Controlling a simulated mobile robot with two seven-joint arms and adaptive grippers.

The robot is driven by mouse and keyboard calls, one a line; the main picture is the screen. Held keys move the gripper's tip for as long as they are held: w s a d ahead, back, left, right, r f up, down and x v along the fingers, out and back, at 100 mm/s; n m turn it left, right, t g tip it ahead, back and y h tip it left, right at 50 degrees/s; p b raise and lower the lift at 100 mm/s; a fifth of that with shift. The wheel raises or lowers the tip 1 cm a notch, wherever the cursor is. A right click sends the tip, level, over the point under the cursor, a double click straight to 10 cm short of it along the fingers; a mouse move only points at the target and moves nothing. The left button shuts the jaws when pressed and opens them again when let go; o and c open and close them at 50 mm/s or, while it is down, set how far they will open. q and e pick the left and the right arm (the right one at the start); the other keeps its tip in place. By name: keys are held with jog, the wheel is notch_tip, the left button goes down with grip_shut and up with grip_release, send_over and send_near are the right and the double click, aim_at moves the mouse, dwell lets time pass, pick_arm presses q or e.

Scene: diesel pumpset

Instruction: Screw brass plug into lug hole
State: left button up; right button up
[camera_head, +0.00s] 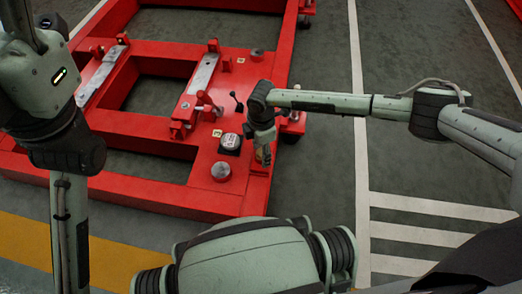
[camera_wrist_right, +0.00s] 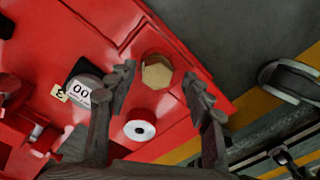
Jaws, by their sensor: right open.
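The brass plug (camera_wrist_right: 157,72) shows in the right wrist view as a gold hexagonal head against the red frame (camera_head: 285,60). My right gripper (camera_wrist_right: 160,82) is open, with one fingertip on each side of the plug and a visible gap to each. In the head view my right gripper (camera_head: 264,156) points down over the right front part of the frame and hides most of what is below it. I cannot tell the lug hole, or whether the plug sits in one. My left arm comes in at the left, and its gripper is outside the view.
A black-knobbed lever (camera_head: 238,101) and a clamp (camera_head: 206,103) are farther back. Open floor (camera_head: 425,165) lies to the right.

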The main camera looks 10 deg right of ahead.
aim_at(261, 153)
notch_tip(261, 153, up, 12)
dwell(0.5)
jog(key=shift+s, duration=0.1)
